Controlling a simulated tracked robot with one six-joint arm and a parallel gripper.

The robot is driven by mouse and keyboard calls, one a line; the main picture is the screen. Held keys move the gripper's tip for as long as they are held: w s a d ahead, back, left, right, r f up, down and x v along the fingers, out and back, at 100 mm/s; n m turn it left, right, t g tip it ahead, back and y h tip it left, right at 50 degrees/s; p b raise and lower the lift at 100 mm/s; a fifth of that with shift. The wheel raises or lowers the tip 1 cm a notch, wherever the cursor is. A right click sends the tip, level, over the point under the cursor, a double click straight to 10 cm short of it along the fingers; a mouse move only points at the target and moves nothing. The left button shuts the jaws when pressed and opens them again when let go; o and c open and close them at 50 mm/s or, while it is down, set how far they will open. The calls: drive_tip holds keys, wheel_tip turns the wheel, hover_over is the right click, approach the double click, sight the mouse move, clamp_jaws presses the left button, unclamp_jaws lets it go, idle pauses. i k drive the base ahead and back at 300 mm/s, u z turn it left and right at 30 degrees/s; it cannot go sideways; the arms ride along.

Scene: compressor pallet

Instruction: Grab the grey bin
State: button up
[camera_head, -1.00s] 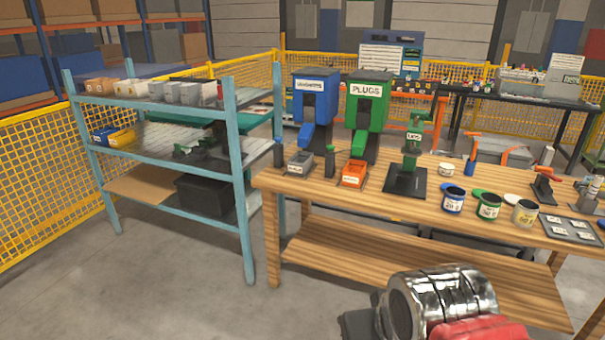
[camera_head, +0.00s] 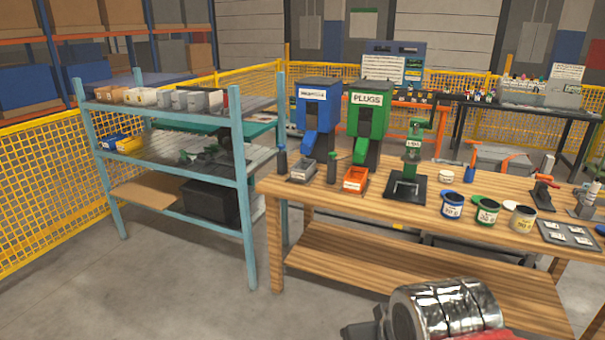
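A small grey bin (camera_head: 302,171) with a pale label on its front sits on the wooden workbench (camera_head: 385,196), near the bench's left end. It stands below the spout of the blue dispenser (camera_head: 317,105). An orange bin (camera_head: 355,179) stands to its right, under the green dispenser marked PLUGS (camera_head: 368,110). Part of my arm, a shiny metal cylinder with red parts, shows at the bottom, well apart from the grey bin. I see no gripper fingers in this view.
Dark upright posts (camera_head: 282,159) stand close to the grey bin on either side. A green press (camera_head: 412,165) and several paint-like cans (camera_head: 452,204) are further right. A blue shelf rack (camera_head: 245,190) stands left of the bench. The floor in front is clear.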

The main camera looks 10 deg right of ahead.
sight(304, 169)
drive_tip(key=u, duration=0.35)
drive_tip(key=i, duration=0.55)
drive_tip(key=u, duration=0.85)
drive_tip(key=i, duration=2.25)
drive_tip(key=z, duration=1.05)
drive_tip(key=i, duration=1.05)
drive_tip(key=z, duration=0.15)
